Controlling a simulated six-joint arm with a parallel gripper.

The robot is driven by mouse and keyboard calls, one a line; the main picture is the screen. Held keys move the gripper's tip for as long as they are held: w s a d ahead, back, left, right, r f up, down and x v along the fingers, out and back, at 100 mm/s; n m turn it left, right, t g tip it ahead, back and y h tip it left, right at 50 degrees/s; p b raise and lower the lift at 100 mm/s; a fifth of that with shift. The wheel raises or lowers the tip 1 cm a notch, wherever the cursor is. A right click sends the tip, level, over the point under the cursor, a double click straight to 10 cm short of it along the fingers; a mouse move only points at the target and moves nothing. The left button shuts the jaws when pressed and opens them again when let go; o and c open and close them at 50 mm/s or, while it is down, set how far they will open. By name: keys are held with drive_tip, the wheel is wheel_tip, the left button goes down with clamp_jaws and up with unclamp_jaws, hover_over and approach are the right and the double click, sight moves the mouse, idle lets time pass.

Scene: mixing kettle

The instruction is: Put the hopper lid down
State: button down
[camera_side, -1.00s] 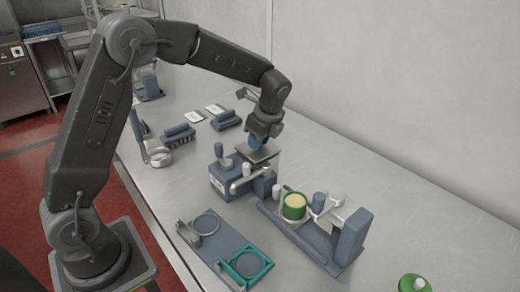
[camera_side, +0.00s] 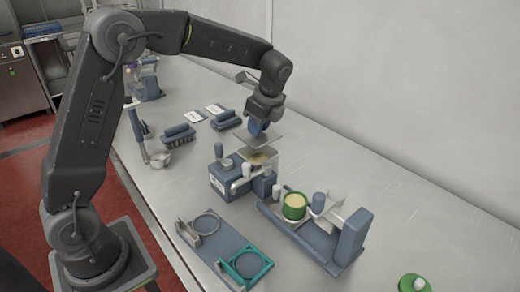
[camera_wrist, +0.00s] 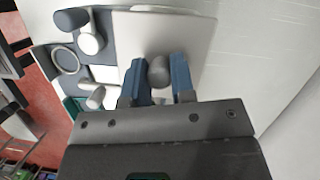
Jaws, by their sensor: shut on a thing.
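The hopper lid (camera_side: 264,139) is a thin grey square plate, held in the air above the open hopper. In the wrist view the lid (camera_wrist: 190,35) shows as a pale square with a round grey knob (camera_wrist: 158,72). My gripper (camera_side: 258,127) is shut on that knob, with a blue finger on either side of it; the gripper also shows in the wrist view (camera_wrist: 158,80). The hopper (camera_side: 260,160) stands open below, with tan material inside, on the blue-grey kettle machine (camera_side: 228,184).
A green-banded cup (camera_side: 294,207) stands on a blue-grey stand (camera_side: 345,240) to the right. A fixture plate with a teal frame (camera_side: 246,266) is in front. Blue blocks (camera_side: 180,135) and white cards (camera_side: 215,109) lie behind.

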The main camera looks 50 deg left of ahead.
drive_tip(key=w+d+f+m+t, duration=0.3)
drive_tip(key=w+d+m, duration=0.6)
drive_tip(key=d, duration=0.5)
wheel_tip(320, 180, down, 10)
drive_tip(key=shift+w+d+r, duration=0.1)
drive_tip(key=shift+w+r, duration=0.05)
drive_tip(key=shift+f, duration=0.2)
drive_tip(key=c, duration=1)
unclamp_jaws()
drive_tip(key=shift+o, duration=0.2)
